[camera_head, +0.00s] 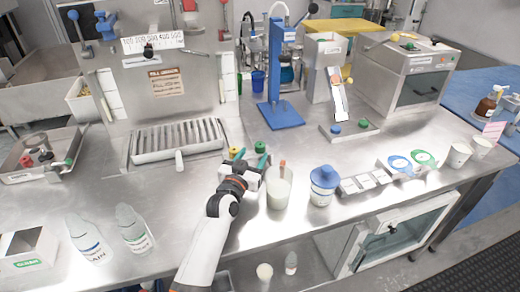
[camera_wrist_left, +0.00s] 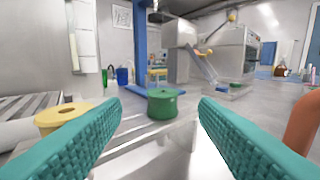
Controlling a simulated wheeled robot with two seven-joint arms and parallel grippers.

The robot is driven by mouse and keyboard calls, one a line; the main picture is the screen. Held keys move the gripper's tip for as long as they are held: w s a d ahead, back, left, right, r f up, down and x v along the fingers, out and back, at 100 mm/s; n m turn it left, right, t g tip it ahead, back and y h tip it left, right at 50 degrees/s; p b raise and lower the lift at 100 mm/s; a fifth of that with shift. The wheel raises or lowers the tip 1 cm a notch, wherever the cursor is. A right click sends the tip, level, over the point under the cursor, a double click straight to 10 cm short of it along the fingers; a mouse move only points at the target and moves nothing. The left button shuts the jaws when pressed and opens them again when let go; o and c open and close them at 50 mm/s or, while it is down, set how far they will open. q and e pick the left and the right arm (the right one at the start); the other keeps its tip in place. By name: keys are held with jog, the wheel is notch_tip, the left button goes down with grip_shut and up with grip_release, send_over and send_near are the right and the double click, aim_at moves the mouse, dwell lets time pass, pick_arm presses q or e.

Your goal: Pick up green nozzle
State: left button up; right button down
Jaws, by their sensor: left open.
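The green nozzle (camera_head: 260,147) is a small green spool-like piece standing on the steel counter. In the left wrist view the green nozzle (camera_wrist_left: 163,103) stands upright just beyond and between my fingers, with a dark hole in its top. My left gripper (camera_head: 250,158) has teal fingers and is open and empty, low over the counter. In the left wrist view the gripper (camera_wrist_left: 160,125) has its fingers spread either side of the green nozzle, not touching it. My right gripper is not in view.
A yellow nozzle (camera_wrist_left: 64,118) stands close by the left finger. A white beaker (camera_head: 279,190) with an orange-brown piece is right of the gripper. A blue-lidded jar (camera_head: 323,186), a blue stand (camera_head: 281,114) and a white drip tray (camera_head: 178,142) are around it.

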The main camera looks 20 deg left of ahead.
aim_at(258, 150)
pick_arm(q)
jog(key=w, duration=0.3)
jog(key=shift+w+d+f, duration=0.1)
jog(key=shift+w+d, duration=0.15)
jog(key=shift+w, duration=0.1)
jog(key=c, duration=1.1)
